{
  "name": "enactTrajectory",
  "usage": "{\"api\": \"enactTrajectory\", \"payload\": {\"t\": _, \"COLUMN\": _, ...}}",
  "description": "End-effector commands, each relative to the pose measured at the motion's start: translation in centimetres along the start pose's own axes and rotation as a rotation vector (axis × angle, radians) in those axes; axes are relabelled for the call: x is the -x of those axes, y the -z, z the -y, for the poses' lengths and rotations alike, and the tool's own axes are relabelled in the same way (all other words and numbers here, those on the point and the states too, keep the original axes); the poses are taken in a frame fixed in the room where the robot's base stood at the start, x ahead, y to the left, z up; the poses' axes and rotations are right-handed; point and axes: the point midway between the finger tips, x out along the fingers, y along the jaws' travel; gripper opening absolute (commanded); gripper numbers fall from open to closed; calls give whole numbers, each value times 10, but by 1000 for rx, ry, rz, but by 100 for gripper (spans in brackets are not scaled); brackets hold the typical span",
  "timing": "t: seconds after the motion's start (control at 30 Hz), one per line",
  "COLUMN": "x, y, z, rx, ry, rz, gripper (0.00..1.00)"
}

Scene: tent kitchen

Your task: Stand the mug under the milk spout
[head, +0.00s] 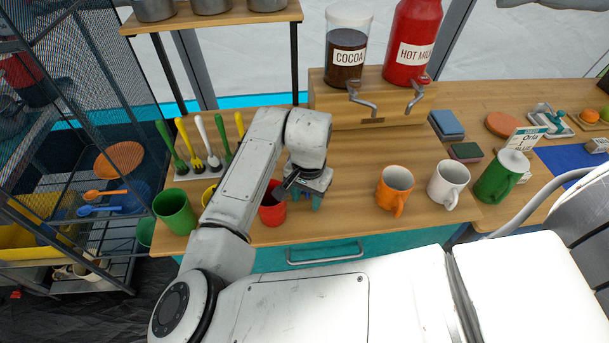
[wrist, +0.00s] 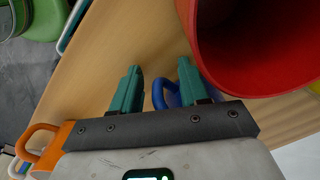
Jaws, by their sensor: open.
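The red hot milk canister (head: 413,45) stands on a wooden dispenser base (head: 375,108), with a metal milk spout (head: 417,92) at its front. My gripper (head: 305,201) is low over the front of the counter, beside a red mug (head: 272,212). In the wrist view, my gripper (wrist: 157,88) is open, and a blue handle (wrist: 158,93) shows between and behind its teal fingers; its body is mostly hidden. The red mug (wrist: 262,50) is large there, mouth facing the camera. An orange mug (head: 395,188), white mug (head: 448,184) and green mug (head: 501,178) stand right of my gripper.
A cocoa jar (head: 348,50) with its own spout (head: 360,98) is left of the milk. A green mug (head: 175,211) stands at the left counter edge, near a rack of coloured spoons (head: 200,168). The counter before the spouts is clear.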

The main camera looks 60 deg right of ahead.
Motion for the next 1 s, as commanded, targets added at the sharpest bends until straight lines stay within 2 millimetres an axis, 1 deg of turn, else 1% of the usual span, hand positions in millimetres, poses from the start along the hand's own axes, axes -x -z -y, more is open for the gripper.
{"api": "enactTrajectory", "payload": {"t": 0.23, "x": -2, "y": 0, "z": 0, "rx": 0, "ry": 0, "rz": 0, "gripper": 44}}
{"api": "enactTrajectory", "payload": {"t": 0.27, "x": -2, "y": 0, "z": 0, "rx": 0, "ry": 0, "rz": 0, "gripper": 42}}
{"api": "enactTrajectory", "payload": {"t": 0.7, "x": -2, "y": 0, "z": 0, "rx": 0, "ry": 0, "rz": 0, "gripper": 0}}
{"api": "enactTrajectory", "payload": {"t": 1.0, "x": -2, "y": 0, "z": 0, "rx": 0, "ry": 0, "rz": 0, "gripper": 0}}
